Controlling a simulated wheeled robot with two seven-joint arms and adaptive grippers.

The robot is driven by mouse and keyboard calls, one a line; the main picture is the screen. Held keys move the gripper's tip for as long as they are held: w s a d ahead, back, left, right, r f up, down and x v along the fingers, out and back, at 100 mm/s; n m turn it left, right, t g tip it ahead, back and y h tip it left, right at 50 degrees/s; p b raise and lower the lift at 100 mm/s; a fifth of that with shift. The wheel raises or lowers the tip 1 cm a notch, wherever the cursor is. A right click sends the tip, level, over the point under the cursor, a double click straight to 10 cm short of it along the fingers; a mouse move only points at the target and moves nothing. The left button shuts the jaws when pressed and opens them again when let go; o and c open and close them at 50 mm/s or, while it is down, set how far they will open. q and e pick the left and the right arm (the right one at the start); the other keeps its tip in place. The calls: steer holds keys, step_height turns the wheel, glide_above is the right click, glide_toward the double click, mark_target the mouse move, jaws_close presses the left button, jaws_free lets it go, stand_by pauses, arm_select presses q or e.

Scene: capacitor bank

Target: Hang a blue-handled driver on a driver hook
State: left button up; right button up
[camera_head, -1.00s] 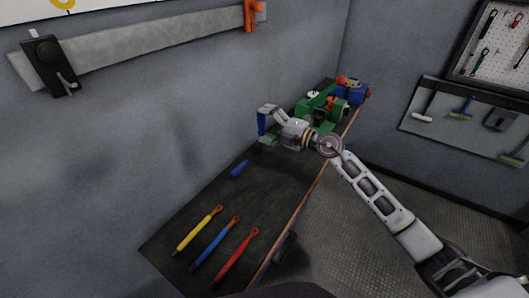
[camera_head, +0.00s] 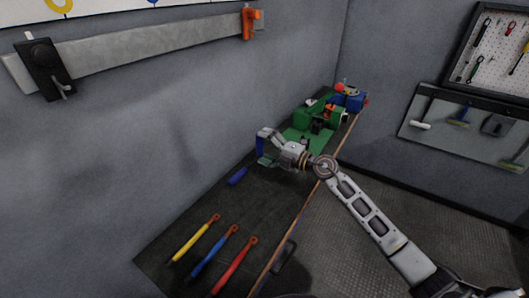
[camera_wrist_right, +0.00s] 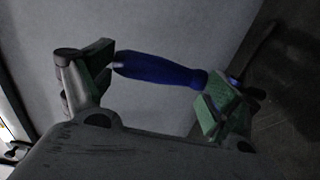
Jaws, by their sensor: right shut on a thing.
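My right gripper (camera_head: 266,150) is above the dark bench, near its wall side. It is shut on a blue-handled driver (camera_head: 261,144). In the right wrist view the blue handle (camera_wrist_right: 158,70) spans between the green-padded fingers of the right gripper (camera_wrist_right: 160,90). The driver's shaft cannot be made out. My left gripper is not in view. No driver hook can be told for certain.
Yellow (camera_head: 195,239), blue (camera_head: 214,252) and red (camera_head: 235,266) tools lie on the near bench (camera_head: 165,258). Green equipment (camera_head: 318,120) and a blue device (camera_head: 350,101) stand at its far end. A pegboard with tools (camera_head: 497,45) hangs on the right wall.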

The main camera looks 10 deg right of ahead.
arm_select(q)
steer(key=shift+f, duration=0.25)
arm_select(e)
steer(key=shift+f, duration=0.95)
steer(key=shift+f, duration=0.1)
steer(key=o, duration=1.3)
steer(key=shift+s+d, duration=0.1)
arm_select(q)
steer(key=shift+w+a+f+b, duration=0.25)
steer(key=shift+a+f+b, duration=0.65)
steer(key=shift+b, duration=0.15)
arm_select(e)
steer(key=v, duration=1.1)
steer(key=shift+s+d, duration=0.25)
steer(key=shift+s, duration=0.05)
